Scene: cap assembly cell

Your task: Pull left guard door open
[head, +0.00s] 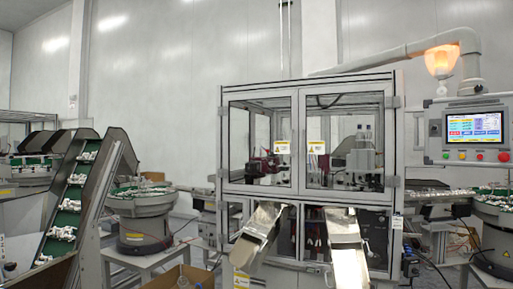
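The left guard door (258,135) is a clear panel in a grey metal frame on the front of the assembly cell. It looks shut, its right edge meeting the right guard door (343,120) along the middle upright. A yellow and white warning label (282,147) sits near its right edge. I cannot clearly make out a handle. Red and dark machinery shows through the panel. Neither of my grippers is in view.
Two metal chutes (345,245) slope out below the doors. A lit control panel (474,128) hangs at the right. An inclined conveyor (72,205) and a round feeder (142,205) stand at the left. An open cardboard box (180,277) is at the bottom.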

